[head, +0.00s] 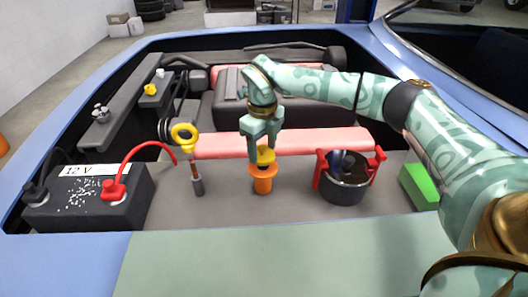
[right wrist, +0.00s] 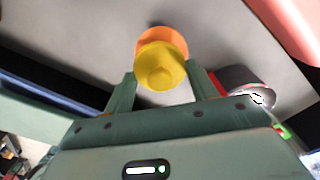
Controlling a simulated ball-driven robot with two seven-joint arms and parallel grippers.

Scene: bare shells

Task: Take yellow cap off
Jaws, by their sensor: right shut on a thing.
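The yellow cap (head: 265,156) is at the top of the orange filler neck (head: 263,180), which stands upright on the grey panel. My right gripper (head: 262,150) points down from above and is shut on the cap, one finger on each side. In the right wrist view the cap (right wrist: 160,70) sits between the fingers (right wrist: 162,78), with the orange rim (right wrist: 162,40) behind it. I cannot tell whether there is a gap between cap and neck. My left gripper is out of view.
A dipstick with a yellow ring (head: 184,138) and a 12 V battery (head: 88,200) with a red cable stand to the left. A dark pot-like container with red handles (head: 345,185) and a green block (head: 418,187) are to the right. The blue car body edge surrounds the bay.

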